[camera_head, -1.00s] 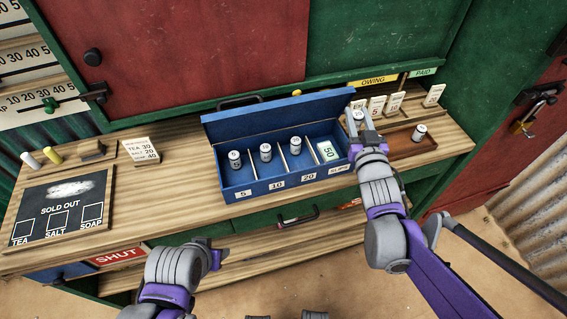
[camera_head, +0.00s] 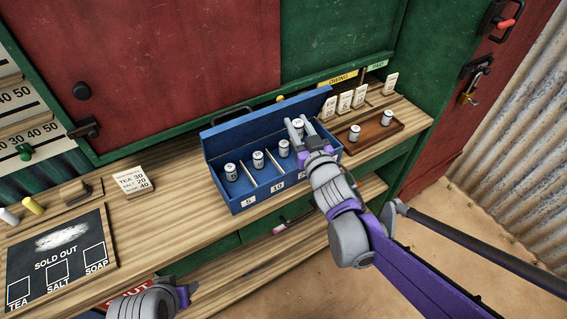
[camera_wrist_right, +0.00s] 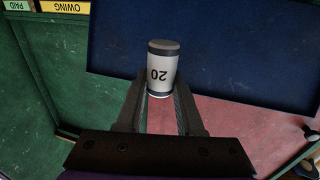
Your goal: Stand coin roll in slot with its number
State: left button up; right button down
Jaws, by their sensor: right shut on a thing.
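My right gripper (camera_head: 295,128) is shut on a coin roll (camera_head: 297,122), held above the right part of the blue box (camera_head: 240,207). In the right wrist view, the held roll (camera_wrist_right: 161,70) is pale with dark end bands and an upside-down 20. One roll (camera_head: 231,172) stands in the 5 slot, one (camera_head: 258,160) in the 10 slot, and one (camera_head: 284,149) just left of my gripper. My left gripper (camera_head: 186,293) is low in view, away from the box; its fingers are unclear.
A brown tray (camera_head: 370,138) right of the box holds two rolls (camera_head: 354,133) (camera_head: 387,118). Number cards (camera_head: 344,101) stand behind it. The box's raised lid (camera_head: 265,122) is behind the slots. A price card (camera_head: 132,180) and a SOLD OUT board (camera_head: 62,258) are left.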

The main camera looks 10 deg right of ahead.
notch_tip(320, 180, down, 10)
jog(key=shift+r+b, duration=0.1)
jog(key=shift+b, duration=0.9)
jog(key=shift+s+f+b, duration=0.1)
jog(key=shift+f+b, duration=0.5)
jog(key=shift+f, duration=0.1)
